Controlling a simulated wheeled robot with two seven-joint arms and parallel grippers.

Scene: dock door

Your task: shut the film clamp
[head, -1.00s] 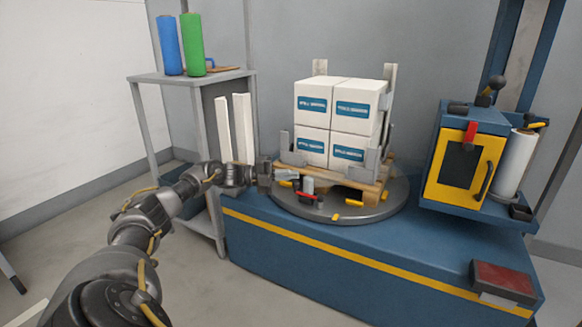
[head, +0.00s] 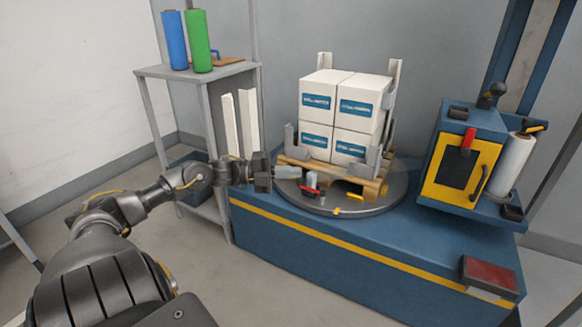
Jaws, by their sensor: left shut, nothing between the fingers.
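The film clamp (head: 311,180) is a small grey block with a red lever (head: 310,191) at its foot. It sits at the front left of the round turntable (head: 330,206), in front of the pallet. The lever looks low and nearly level; I cannot tell whether the jaw is open or shut. My left gripper (head: 289,172) reaches in from the left. Its fingers are shut and empty, with the tips just left of the clamp. I cannot tell whether they touch it. My right gripper is not in view.
A wooden pallet (head: 339,181) with stacked white boxes (head: 318,100) stands on the turntable. At right are a blue and yellow film carriage (head: 460,165) with a white roll (head: 513,165) and a red pedal (head: 490,274). A grey shelf (head: 207,87) stands behind my left arm.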

